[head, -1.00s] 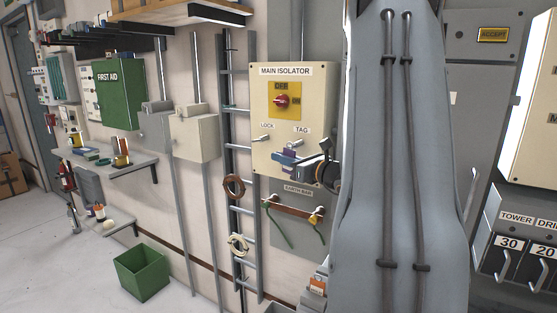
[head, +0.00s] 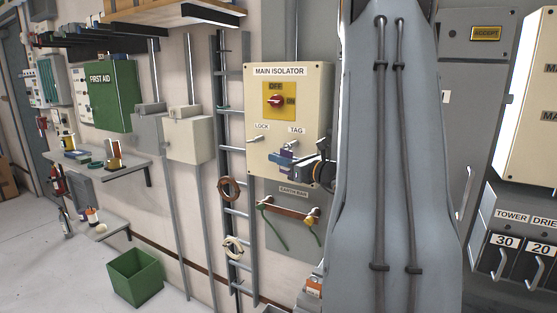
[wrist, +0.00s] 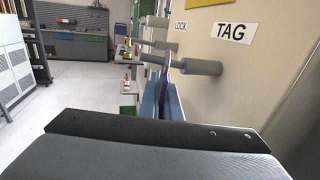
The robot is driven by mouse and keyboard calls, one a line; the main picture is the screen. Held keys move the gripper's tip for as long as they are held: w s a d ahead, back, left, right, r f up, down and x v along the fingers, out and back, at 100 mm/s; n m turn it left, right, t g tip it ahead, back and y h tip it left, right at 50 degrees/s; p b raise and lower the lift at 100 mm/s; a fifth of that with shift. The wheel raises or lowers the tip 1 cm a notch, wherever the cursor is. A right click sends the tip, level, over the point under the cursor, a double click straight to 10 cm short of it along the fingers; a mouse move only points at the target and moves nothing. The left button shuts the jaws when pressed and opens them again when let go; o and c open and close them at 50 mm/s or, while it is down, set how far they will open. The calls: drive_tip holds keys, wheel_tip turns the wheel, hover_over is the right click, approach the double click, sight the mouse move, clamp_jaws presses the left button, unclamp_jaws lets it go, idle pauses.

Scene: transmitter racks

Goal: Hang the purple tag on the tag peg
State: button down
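The purple tag (head: 287,155) is in my gripper (head: 282,161), just below the TAG label on the cream main isolator panel (head: 312,104). In the wrist view the purple tag (wrist: 163,82) shows edge-on as a thin strip between the blue fingers (wrist: 160,102). The tag peg (wrist: 197,67) is a grey rod standing out from the panel below the TAG label; its free end is close to the tag. I cannot tell whether they touch. The tag's hole is not visible. The peg also shows in the head view (head: 289,146).
The lock peg (head: 254,139) is left of the tag peg. The red switch (head: 277,100) is above. The earth bar (head: 290,208) with green cables is below, and a cable ladder (head: 228,150) stands left. Floor at left is mostly clear beyond a green bin (head: 135,277).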

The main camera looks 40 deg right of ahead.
drive_tip(key=c, duration=1.9)
unclamp_jaws()
drive_tip(key=shift+a, duration=0.1)
drive_tip(key=s+d+b, duration=0.1)
drive_tip(key=s+b, duration=0.2)
drive_tip(key=s, duration=0.4)
drive_tip(key=shift+s, duration=0.35)
